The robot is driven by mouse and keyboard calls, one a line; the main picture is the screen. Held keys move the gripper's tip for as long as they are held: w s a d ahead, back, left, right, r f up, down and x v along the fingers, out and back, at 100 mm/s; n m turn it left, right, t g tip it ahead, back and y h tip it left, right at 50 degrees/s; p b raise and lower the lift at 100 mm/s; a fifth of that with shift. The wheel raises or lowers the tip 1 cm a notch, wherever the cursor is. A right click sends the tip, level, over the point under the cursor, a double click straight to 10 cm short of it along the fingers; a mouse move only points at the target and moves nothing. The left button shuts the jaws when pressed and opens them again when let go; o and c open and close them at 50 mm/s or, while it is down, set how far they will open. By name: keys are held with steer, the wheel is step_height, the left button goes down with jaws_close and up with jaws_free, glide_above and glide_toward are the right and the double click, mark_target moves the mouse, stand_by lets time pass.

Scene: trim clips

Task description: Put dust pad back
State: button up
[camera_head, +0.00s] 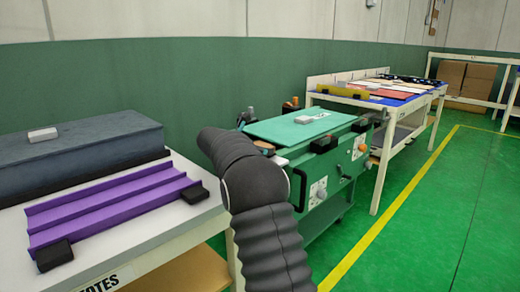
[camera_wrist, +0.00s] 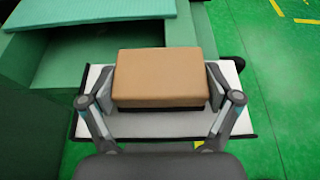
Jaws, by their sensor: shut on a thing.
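The dust pad, a tan block with a dark underside (camera_wrist: 160,75), is between the two fingers of my gripper (camera_wrist: 160,88) in the wrist view. The fingers are shut on its left and right ends. Below it is a small white shelf with a dark rim (camera_wrist: 155,125), fixed beside a green cart. I cannot tell whether the pad touches the shelf. In the head view my arm hides most of the gripper; a bit of brown, likely the pad (camera_head: 264,146), shows at the cart's near end, and a corner of the white shelf (camera_head: 279,160) shows below it.
The green cart (camera_head: 345,178) has a light green top (camera_head: 290,127) carrying a small pale block (camera_head: 303,119). An open green recess (camera_wrist: 100,60) is beside the pad. At left, a white table (camera_head: 150,230) holds purple trim (camera_head: 110,205) and a grey block (camera_head: 70,155). Green floor is clear at right.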

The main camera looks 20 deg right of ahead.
steer(key=shift+f, duration=0.1)
steer(key=shift+f, duration=0.15)
steer(key=o, duration=0.9)
steer(key=shift+f+b, duration=0.3)
steer(key=shift+b, duration=0.65)
